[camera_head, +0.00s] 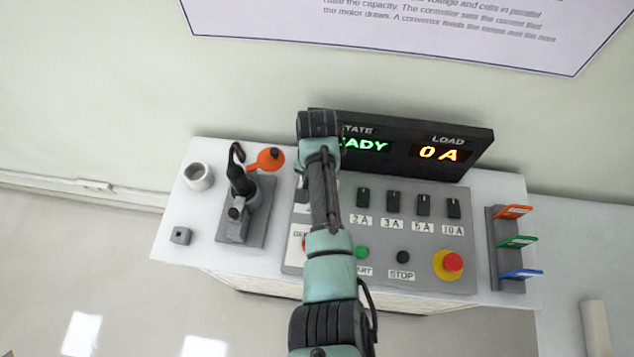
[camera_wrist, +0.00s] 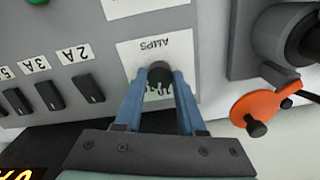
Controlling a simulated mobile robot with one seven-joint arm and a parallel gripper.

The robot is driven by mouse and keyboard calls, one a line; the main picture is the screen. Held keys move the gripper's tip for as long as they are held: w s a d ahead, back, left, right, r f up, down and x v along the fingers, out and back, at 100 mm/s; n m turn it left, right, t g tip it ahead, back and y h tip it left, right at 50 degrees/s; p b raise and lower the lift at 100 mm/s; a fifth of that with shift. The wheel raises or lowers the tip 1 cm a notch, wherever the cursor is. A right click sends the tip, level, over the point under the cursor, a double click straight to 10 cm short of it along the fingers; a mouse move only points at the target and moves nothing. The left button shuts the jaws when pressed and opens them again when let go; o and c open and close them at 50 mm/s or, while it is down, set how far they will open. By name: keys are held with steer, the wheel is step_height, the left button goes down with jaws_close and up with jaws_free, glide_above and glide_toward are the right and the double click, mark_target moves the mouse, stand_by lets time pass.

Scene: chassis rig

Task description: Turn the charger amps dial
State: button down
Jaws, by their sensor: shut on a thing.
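The charger amps dial (camera_wrist: 159,73) is a small dark round knob on a white plate marked "AMPS", which appears upside down in the wrist view. My gripper (camera_wrist: 160,80) has its two blue fingers shut on the knob, one on each side. The fingers and knob cover part of the scale, so I cannot read where the dial points. In the head view my arm hides the dial and the gripper's fingertips.
Dark rocker switches (camera_head: 393,198) labelled 2A to 10A sit right of my arm, below a display (camera_head: 440,150) reading "0 A". A red stop knob (camera_head: 452,262) is at the panel's lower right. An orange lever piece (camera_wrist: 268,112) is near the dial.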

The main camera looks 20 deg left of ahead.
steer(key=m+p, duration=0.1)
steer(key=m, duration=0.4)
steer(key=shift+m, duration=0.3)
steer(key=shift+w, duration=0.1)
steer(key=shift+r, duration=0.1)
steer(key=c, duration=0.5)
jaws_free()
step_height(320, 180, up, 13)
stand_by(0.4)
stand_by(0.4)
